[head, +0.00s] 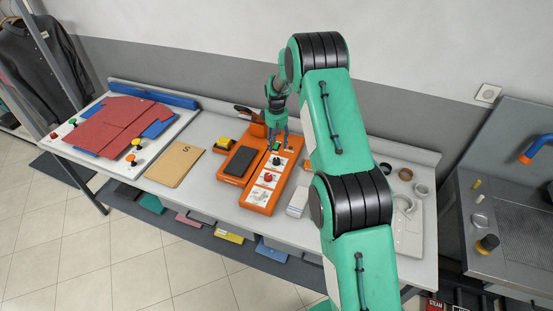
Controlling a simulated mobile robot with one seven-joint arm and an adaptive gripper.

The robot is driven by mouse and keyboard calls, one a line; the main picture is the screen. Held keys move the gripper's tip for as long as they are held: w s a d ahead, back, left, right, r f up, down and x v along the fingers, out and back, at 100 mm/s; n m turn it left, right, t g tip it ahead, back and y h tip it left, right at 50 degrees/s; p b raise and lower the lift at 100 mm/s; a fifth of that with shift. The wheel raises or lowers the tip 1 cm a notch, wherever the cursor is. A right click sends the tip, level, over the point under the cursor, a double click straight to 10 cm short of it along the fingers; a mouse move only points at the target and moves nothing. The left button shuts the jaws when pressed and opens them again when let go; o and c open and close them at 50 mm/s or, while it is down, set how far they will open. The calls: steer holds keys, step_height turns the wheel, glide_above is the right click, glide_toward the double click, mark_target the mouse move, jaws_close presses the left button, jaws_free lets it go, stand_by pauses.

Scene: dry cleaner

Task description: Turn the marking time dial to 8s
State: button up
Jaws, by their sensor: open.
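An orange marking machine (255,207) stands on the table, with a dark pad (240,161) on its left part. White panels run along its right part. One bears a dark knob (276,161), the nearer one a red knob (268,177). Which of them is the marking time dial, and where it points, is too small to read. My gripper (278,147) is open and empty, pointing down over the far end of the panel strip, just beyond the dark knob. Whether its fingertips touch anything cannot be told.
Brown folders (175,165) and a pressing board (70,140) with red cloth lie left of the machine. A white block (298,202) and several tape rolls (421,190) lie to the right, near my arm.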

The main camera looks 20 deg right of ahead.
mark_target(276, 159)
step_height(276, 159, down, 11)
steer(key=shift+r+p, duration=0.15)
steer(key=shift+p, duration=0.4)
steer(key=c, duration=1.2)
steer(key=shift+o, duration=0.2)
